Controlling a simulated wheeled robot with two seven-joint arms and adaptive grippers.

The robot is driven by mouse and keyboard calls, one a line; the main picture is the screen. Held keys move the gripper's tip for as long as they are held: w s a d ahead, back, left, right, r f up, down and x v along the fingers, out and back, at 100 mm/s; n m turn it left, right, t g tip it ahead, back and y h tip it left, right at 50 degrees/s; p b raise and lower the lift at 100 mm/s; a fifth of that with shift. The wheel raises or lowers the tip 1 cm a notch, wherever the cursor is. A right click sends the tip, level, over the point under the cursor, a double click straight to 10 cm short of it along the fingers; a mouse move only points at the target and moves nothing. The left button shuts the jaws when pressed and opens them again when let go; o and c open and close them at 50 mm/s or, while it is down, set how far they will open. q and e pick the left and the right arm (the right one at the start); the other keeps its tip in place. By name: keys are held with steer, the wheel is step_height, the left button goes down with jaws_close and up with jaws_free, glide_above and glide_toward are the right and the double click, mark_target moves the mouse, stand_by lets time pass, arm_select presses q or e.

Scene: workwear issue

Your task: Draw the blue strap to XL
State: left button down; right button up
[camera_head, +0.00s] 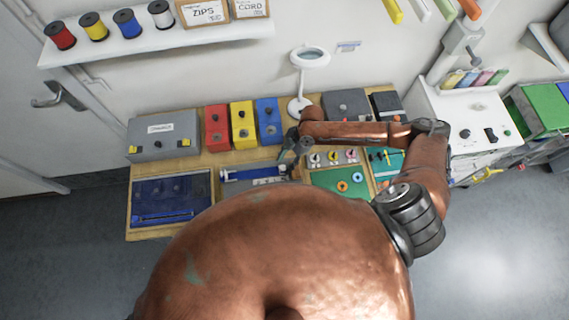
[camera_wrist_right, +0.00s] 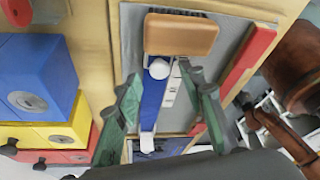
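The blue strap (camera_head: 250,173) lies on a grey board at the front middle of the workbench. In the right wrist view, the strap (camera_wrist_right: 153,105) runs lengthwise between my fingers, with a round white piece near its far end and a pale marked strip beside it. The size marks are too small to read. My right gripper (camera_head: 287,163) is at the strap's right end in the head view. In the wrist view, the green fingers of my right gripper (camera_wrist_right: 164,74) stand apart on both sides of the strap, with nothing clearly gripped. My left gripper is not in view.
A brown block (camera_wrist_right: 180,35) lies just beyond the fingertips, and a red bar (camera_wrist_right: 248,62) runs along the board's side. Red, yellow and blue boxes (camera_head: 268,120) stand behind the strap. A magnifier lamp (camera_head: 309,58) rises at the back. A dark blue tray (camera_head: 172,188) lies left.

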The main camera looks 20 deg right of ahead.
steer(key=v, duration=1)
steer(key=shift+r, duration=0.2)
